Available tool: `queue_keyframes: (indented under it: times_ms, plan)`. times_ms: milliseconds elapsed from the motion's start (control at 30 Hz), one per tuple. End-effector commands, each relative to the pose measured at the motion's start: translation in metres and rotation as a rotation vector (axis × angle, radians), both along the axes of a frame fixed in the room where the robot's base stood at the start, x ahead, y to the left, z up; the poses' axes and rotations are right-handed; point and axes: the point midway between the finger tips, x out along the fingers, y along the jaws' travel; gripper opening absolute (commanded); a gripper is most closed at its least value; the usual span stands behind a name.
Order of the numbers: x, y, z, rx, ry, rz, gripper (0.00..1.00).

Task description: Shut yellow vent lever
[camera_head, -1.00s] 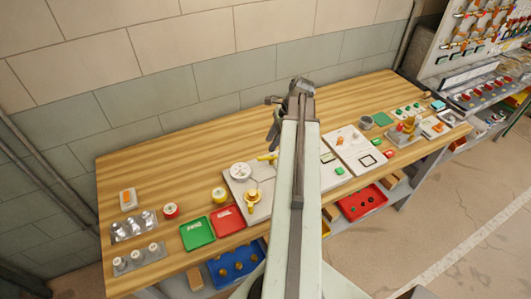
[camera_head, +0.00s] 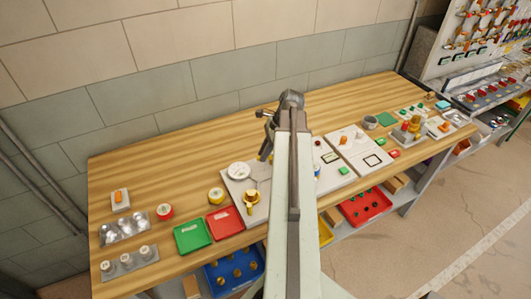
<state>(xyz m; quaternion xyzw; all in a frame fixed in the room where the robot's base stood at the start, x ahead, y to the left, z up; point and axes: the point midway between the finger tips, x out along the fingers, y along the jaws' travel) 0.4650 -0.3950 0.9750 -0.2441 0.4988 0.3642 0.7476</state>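A pale panel (camera_head: 232,185) lies on the wooden bench, partly behind my arm. It bears a white round dial (camera_head: 238,170) and a yellow-gold fitting (camera_head: 250,198) with a short handle pointing toward the bench front. A yellow lever-like bar showed beside my gripper earlier; now my gripper and arm hide that spot. My gripper (camera_head: 265,150) hangs over the panel's back part, right of the dial. Its fingers point down and are small and dark, so I cannot tell their opening or any contact with the lever.
Green (camera_head: 192,236) and red (camera_head: 225,221) trays lie left of the panel on the wooden bench (camera_head: 150,180). A white board (camera_head: 355,150) and small fittings stand to the right. The back of the bench is clear up to the wall.

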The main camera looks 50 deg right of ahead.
Motion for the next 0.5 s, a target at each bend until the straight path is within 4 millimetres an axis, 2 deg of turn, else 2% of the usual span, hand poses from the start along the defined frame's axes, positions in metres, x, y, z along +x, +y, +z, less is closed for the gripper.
queue_keyframes:
  times_ms: [133, 333, 500]
  plan:
    - [-0.001, 0.001, 0.000, 0.001, 0.004, 0.020, 0.00]
    - [-0.007, 0.004, 0.000, 0.003, 0.006, 0.229, 0.00]
    - [-0.011, 0.006, 0.000, 0.003, 0.007, 0.298, 0.00]
